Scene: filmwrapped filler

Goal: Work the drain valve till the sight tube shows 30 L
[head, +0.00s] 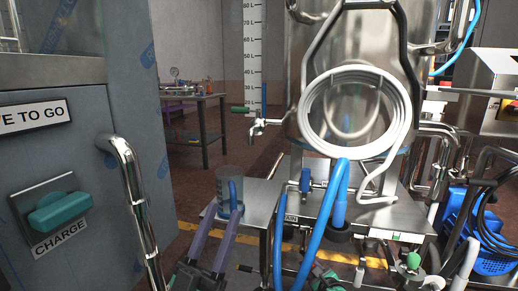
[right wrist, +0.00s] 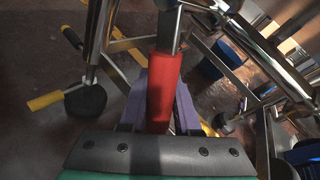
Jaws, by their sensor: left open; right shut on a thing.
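The sight tube's scale (head: 252,60) stands left of the steel tank (head: 345,80). A blue column (head: 264,97) shows low beside it; its top is near the lower labels, too small to read surely. A steel tap (head: 262,128) with a green lever (head: 240,110) sits below the tube; I cannot tell whether it runs. In the right wrist view my right gripper (right wrist: 160,95) is shut on a red handle (right wrist: 165,85). What the handle works is unclear.
A coiled pale hose (head: 357,110) hangs before the tank. Blue hoses (head: 325,215) run down in front. A grey cabinet with a teal CHARGE knob (head: 60,210) and a steel rail (head: 130,190) stands at left.

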